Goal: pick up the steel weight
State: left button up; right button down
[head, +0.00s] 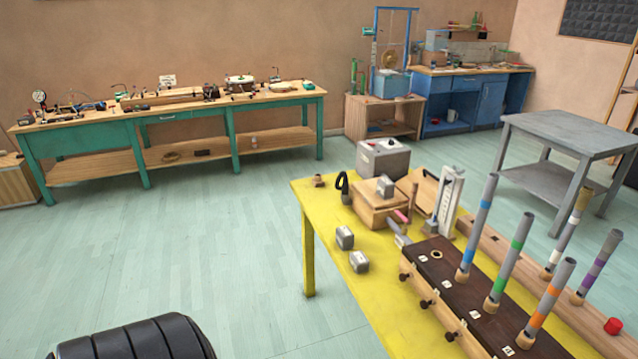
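Three small grey metal blocks that look like steel weights are on or above the yellow table. One block (345,237) stands near the table's left edge. A second block (359,261) sits just in front of it, apart from it. A third block (386,187) rests on top of a wooden box (377,212). I cannot tell which of them is the steel weight meant. Neither my left nor my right gripper is in view, and nothing is seen touching the blocks.
The yellow table (341,276) also bears a grey box (383,159), a black hook-shaped piece (344,187), an upright gauge (450,202) and a dark wooden rack (455,285) with upright banded tubes. A black ribbed shape (135,340) fills the lower left.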

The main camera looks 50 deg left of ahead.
aim_at(385, 187)
jog(key=u, duration=1.2)
jog(key=z, duration=0.2)
jog(key=i+j+z, duration=0.2)
jog(key=z, duration=0.2)
jog(key=i+j+z, duration=0.15)
jog(key=j+z, duration=0.3)
jog(key=i+j+z, duration=0.1)
jog(key=j+z, duration=0.3)
